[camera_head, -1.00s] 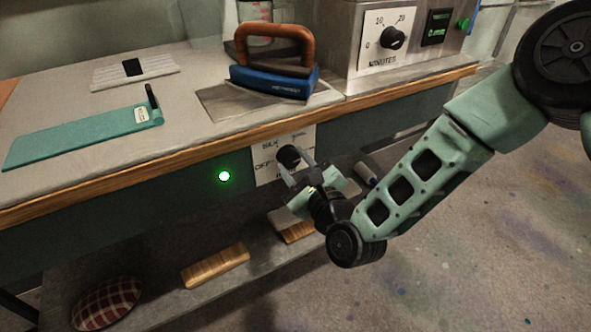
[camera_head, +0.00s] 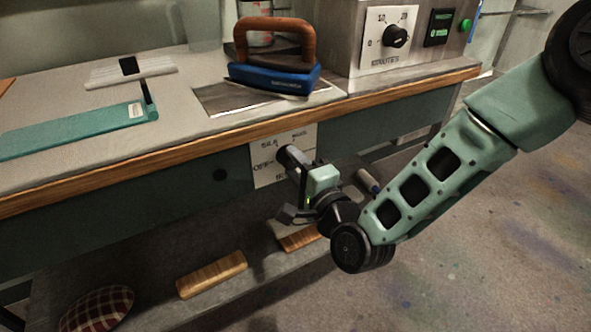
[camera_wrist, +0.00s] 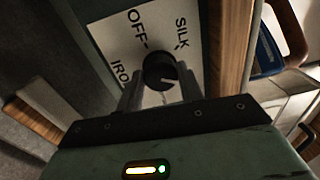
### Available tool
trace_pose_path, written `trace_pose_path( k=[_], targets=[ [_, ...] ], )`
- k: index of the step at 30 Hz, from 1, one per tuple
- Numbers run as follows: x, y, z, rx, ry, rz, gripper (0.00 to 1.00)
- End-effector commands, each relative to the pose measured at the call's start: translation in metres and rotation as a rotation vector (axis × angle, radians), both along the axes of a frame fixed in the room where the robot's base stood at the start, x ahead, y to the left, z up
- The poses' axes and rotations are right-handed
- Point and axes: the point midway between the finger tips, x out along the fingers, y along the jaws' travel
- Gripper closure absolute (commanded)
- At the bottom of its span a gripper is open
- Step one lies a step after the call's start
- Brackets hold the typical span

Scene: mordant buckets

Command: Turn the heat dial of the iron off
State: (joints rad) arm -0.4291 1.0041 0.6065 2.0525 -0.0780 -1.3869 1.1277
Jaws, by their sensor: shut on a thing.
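The heat dial (camera_head: 286,155) is a black knob on a white plate (camera_head: 264,172) on the front of the bench. In the wrist view the dial (camera_wrist: 159,67) sits on the plate (camera_wrist: 113,38) with OFF and SILK lettering. My gripper (camera_head: 295,168) is at the dial, and in the wrist view its two fingers (camera_wrist: 160,88) are closed on either side of it. Where the dial's mark points I cannot tell for sure. The blue iron (camera_head: 275,75) with a brown handle stands on a metal plate on the bench top. The round lamp (camera_head: 220,175) left of the dial is dark.
A steel box with a minutes timer (camera_head: 396,37) stands at the bench's right. A teal board (camera_head: 75,132) lies at left. Below, a shelf holds wooden blocks (camera_head: 212,275) and a plaid cushion (camera_head: 98,308). The floor at right is clear.

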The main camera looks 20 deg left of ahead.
Motion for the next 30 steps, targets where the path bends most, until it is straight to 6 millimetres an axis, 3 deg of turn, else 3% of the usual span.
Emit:
trace_pose_path(
  k=[30],
  targets=[
    [0.0005, -0.001, -0.0047, -0.629, -0.736, 0.002, 0.86]
  ],
)
